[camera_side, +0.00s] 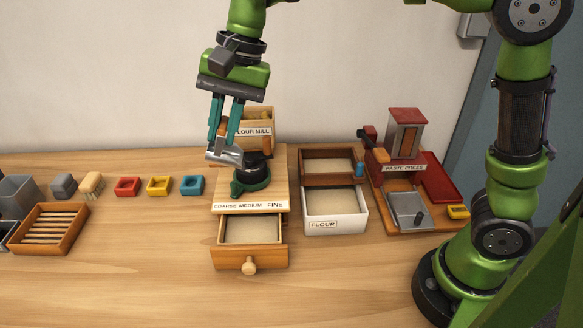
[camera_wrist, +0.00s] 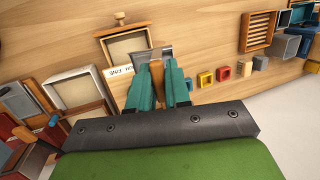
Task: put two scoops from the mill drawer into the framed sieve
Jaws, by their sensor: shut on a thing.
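My gripper (camera_side: 226,122) is shut on the wooden handle of a metal scoop (camera_side: 224,154), above the left part of the flour mill (camera_side: 279,190). In the wrist view, the scoop (camera_wrist: 153,55) shows beyond the teal fingers (camera_wrist: 164,72); whether it carries anything is hidden. The mill drawer (camera_side: 221,257) is pulled out at the front and holds pale meal. In the wrist view, the drawer (camera_wrist: 103,33) lies beyond the scoop. A wooden-framed sieve (camera_side: 328,182) sits at the back of the white flour bin (camera_side: 335,224). Its inside looks pale; mesh or flour, I cannot tell.
The paste press (camera_side: 404,167) stands to the right, with a red tray (camera_side: 440,183). The front of the table is clear.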

